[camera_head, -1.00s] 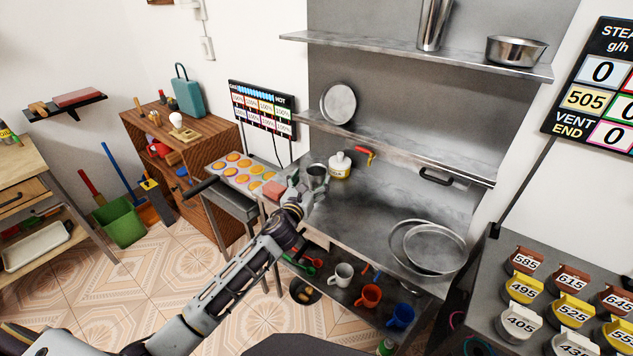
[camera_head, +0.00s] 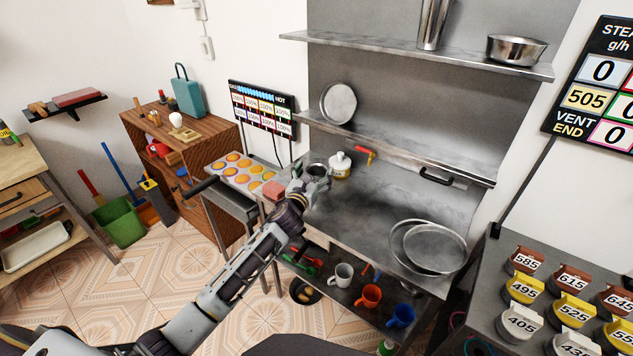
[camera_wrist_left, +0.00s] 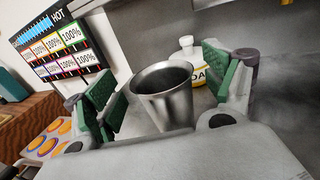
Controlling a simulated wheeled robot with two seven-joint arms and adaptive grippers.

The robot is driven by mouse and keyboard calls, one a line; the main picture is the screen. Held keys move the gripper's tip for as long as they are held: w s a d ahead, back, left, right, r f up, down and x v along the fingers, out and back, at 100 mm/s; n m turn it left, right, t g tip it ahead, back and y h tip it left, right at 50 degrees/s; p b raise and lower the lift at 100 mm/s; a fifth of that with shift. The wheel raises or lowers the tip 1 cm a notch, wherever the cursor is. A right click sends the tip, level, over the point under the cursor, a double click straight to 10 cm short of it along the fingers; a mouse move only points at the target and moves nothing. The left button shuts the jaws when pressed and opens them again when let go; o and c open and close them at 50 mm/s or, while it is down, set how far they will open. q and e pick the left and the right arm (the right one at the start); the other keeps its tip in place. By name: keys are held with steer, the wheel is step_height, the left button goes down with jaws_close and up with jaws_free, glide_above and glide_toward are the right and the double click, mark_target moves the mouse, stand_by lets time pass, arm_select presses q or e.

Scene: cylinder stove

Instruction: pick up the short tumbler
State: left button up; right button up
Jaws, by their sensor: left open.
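The short tumbler (camera_wrist_left: 165,95) is a steel cup with a wide open mouth. It stands upright on the steel counter, between the spread green-padded fingers of my left gripper (camera_wrist_left: 168,88) in the left wrist view. Gaps show between the tumbler and both pads. In the head view the tumbler's rim (camera_head: 317,169) shows at the counter's left end, partly hidden by my left gripper (camera_head: 309,185). The gripper is open. My right gripper is in neither view.
A white bottle with a yellow label (camera_head: 340,165) stands just behind the tumbler. A tray of round orange pieces (camera_head: 237,170) lies to the left. Two steel plates (camera_head: 432,247) lie on the counter's right. The counter's middle (camera_head: 385,200) is clear. A steel shelf (camera_head: 400,150) hangs above.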

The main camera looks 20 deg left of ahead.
arm_select(q)
steer(key=shift+w, duration=0.9)
steer(key=shift+d, duration=0.1)
steer(key=c, duration=1.1)
